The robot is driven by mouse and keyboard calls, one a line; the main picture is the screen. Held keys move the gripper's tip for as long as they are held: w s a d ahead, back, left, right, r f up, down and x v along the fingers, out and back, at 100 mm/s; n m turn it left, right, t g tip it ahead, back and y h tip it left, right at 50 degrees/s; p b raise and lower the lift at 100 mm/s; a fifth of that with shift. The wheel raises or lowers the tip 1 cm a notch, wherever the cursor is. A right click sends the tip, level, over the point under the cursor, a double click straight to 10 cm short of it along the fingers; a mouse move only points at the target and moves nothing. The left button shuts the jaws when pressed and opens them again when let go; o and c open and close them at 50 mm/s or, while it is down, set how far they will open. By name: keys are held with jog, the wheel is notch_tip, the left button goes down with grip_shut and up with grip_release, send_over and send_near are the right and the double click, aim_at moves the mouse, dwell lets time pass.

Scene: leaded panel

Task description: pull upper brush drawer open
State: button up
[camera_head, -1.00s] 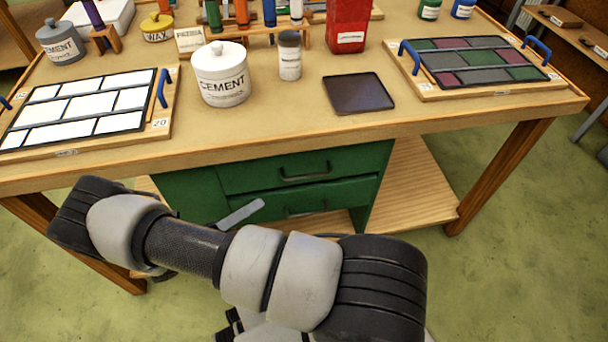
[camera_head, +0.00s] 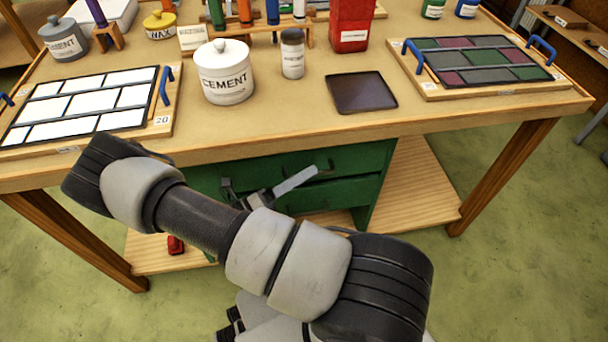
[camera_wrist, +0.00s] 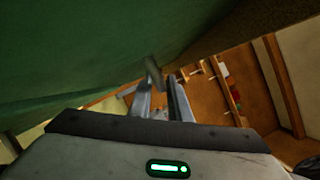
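The green drawer cabinet stands under the workbench. Its upper drawer (camera_head: 350,158) looks shut, with the lower drawer (camera_head: 350,192) below it. My gripper (camera_head: 268,196) is in front of the cabinet, partly hidden by my arm, and covers most of the upper drawer's handle. In the wrist view my gripper (camera_wrist: 160,92) has its two fingers apart beside the green front (camera_wrist: 90,55). A short grey bar, apparently a handle (camera_wrist: 153,70), shows at the fingertips, near the gap between them. I cannot tell whether the fingers touch it.
The workbench top (camera_head: 290,125) overhangs the cabinet close above my arm. A white cement jar (camera_head: 224,75), a dark square plate (camera_head: 361,93) and two leaded panels stand on it. A wooden lower shelf (camera_head: 415,195) shows to the right. A red object (camera_head: 176,245) lies at lower left.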

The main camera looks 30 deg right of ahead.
grip_shut()
jog(key=s+a+p, duration=0.1)
jog(key=s+a, duration=0.1)
jog(key=s, duration=0.7)
jog(key=s+a+p, duration=0.1)
jog(key=s+a, duration=0.2)
jog(key=s, duration=0.7)
jog(key=shift+a+p, duration=0.3)
jog(key=shift+p, duration=0.05)
jog(key=shift+s, duration=0.1)
grip_release()
jog(key=v, duration=1.7)
jog(key=shift+a+b, duration=0.2)
jog(key=shift+b, duration=0.1)
